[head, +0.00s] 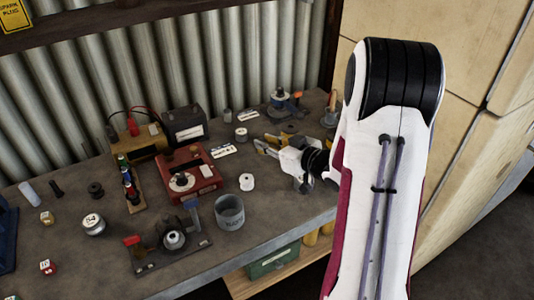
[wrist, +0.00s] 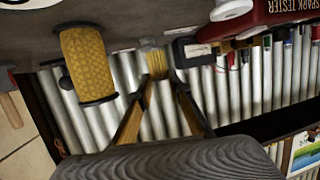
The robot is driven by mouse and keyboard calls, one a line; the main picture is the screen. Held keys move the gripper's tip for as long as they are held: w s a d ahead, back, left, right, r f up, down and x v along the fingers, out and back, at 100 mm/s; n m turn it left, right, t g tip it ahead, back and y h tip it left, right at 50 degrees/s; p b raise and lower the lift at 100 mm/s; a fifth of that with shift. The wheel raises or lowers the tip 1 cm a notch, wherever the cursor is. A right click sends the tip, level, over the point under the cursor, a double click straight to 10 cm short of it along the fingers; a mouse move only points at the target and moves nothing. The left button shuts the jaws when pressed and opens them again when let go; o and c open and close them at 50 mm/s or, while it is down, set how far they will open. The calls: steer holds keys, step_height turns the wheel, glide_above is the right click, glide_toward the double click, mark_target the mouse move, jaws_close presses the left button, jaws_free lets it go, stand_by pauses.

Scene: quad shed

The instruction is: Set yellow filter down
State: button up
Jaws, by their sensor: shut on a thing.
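My gripper (wrist: 164,84) is low over the right part of the bench; it also shows in the head view (head: 266,147). Its fingers are shut on a small yellow, ribbed piece with a greyish end (wrist: 157,62), which I take as the yellow filter. It is too small to tell its full shape or whether it touches the bench. In the wrist view, which looks upside down, a larger yellow mesh cylinder (wrist: 86,62) with dark ends stands beside the fingers, apart from them.
The grey bench (head: 285,210) has some bare room in front of my gripper. A red spark tester (head: 205,172), a black battery (head: 186,128) and a grey can (head: 230,212) stand to the left. A corrugated wall (head: 220,65) is behind; a wooden cabinet (head: 465,170) is at right.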

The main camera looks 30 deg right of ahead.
steer(key=shift+f, duration=2.1)
steer(key=shift+f, duration=0.15)
steer(key=o, duration=0.8)
steer(key=shift+s+d+r, duration=0.1)
steer(key=shift+s+r, duration=0.2)
steer(key=shift+s, duration=0.1)
steer(key=shift+v, duration=5.55)
